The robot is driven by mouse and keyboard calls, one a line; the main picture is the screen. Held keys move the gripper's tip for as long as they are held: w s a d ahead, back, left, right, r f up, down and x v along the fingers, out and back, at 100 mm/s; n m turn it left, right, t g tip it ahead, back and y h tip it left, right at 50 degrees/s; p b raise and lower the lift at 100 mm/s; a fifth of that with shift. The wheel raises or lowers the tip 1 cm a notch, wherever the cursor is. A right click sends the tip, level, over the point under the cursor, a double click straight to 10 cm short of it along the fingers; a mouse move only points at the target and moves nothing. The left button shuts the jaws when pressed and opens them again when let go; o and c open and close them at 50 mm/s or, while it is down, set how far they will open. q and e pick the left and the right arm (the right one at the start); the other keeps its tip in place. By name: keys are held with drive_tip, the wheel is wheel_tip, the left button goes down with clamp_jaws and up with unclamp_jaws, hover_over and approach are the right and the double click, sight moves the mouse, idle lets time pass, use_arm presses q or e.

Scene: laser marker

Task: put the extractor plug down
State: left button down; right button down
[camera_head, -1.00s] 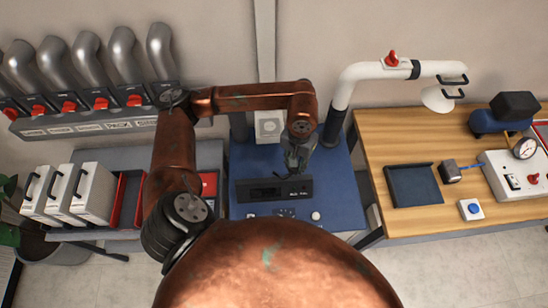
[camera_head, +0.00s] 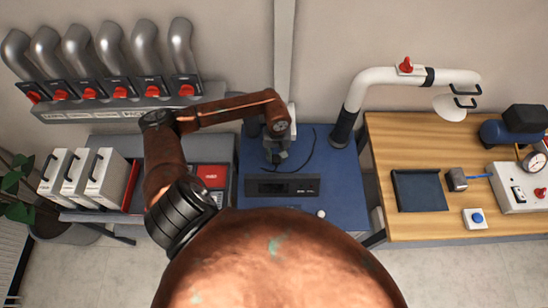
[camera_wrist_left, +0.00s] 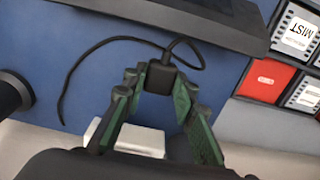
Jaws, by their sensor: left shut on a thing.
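My left gripper (camera_head: 276,155) is over the rear of the blue table (camera_head: 345,185), behind a dark box-shaped device (camera_head: 283,186). In the left wrist view its green-sided fingers (camera_wrist_left: 160,82) are shut on a small black plug (camera_wrist_left: 160,77). A thin black cable (camera_wrist_left: 95,48) runs from the plug and curves over the blue surface; the cable also shows in the head view (camera_head: 312,150). I cannot tell whether the plug touches the table. My right gripper is not in view.
A white block (camera_wrist_left: 130,137) lies under the fingers in the wrist view. A white extraction arm (camera_head: 355,100) rises at the table's back right. The table's right side is clear.

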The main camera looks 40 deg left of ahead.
sight(274, 155)
use_arm(q)
drive_tip(key=shift+w+a+f, duration=0.35)
drive_tip(key=shift+a+f, duration=0.05)
drive_tip(key=shift+f, duration=0.2)
drive_tip(key=shift+w+a+f, duration=0.3)
drive_tip(key=shift+a+f, duration=0.1)
drive_tip(key=shift+f, duration=0.15)
drive_tip(key=shift+a+f, duration=0.25)
drive_tip(key=shift+f, duration=0.05)
drive_tip(key=shift+w+a+f, duration=0.15)
drive_tip(key=shift+f, duration=0.15)
wheel_tip(274, 155, down, 2)
drive_tip(key=shift+f+p, duration=0.2)
drive_tip(key=shift+p, duration=0.45)
drive_tip(key=shift+f, duration=0.2)
drive_tip(key=shift+f+b, duration=0.35)
drive_tip(key=shift+b, duration=0.05)
drive_tip(key=shift+f+b, duration=0.35)
drive_tip(key=shift+b, duration=0.1)
drive_tip(key=c, duration=1.6)
unclamp_jaws()
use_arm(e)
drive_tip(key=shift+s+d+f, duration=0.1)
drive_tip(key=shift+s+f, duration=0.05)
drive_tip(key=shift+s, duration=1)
